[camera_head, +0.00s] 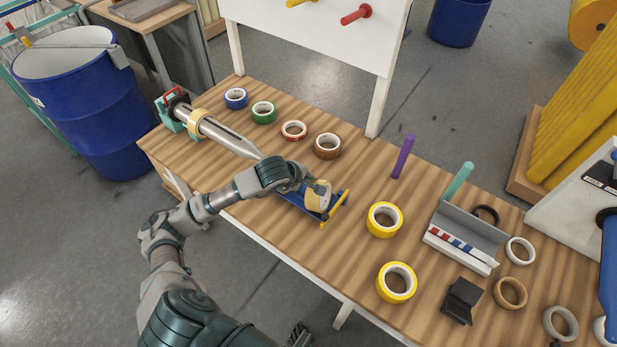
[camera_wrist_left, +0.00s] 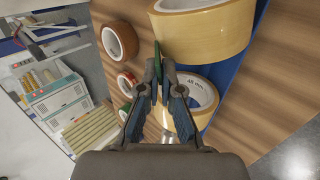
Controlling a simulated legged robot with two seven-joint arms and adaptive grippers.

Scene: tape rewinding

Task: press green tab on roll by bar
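My left gripper (camera_head: 322,188) reaches over the table to a tan tape roll (camera_head: 316,199) on a blue stand with a yellow bar (camera_head: 335,209) at its front. In the left wrist view, the fingertips (camera_wrist_left: 158,78) come close together and look shut. A thin green tab (camera_wrist_left: 157,58) shows at the fingertips, beside a large tan roll (camera_wrist_left: 205,32). A second roll with a white core (camera_wrist_left: 198,97) lies just right of the fingers. Whether the fingers pinch the tab or only touch it is not clear.
A metal spindle (camera_head: 232,139) with a tan roll (camera_head: 198,121) stands at the left of the wooden table. Blue, green, red and brown rolls line the back. Two yellow rolls (camera_head: 384,219) and a grey tray (camera_head: 470,229) are to the right.

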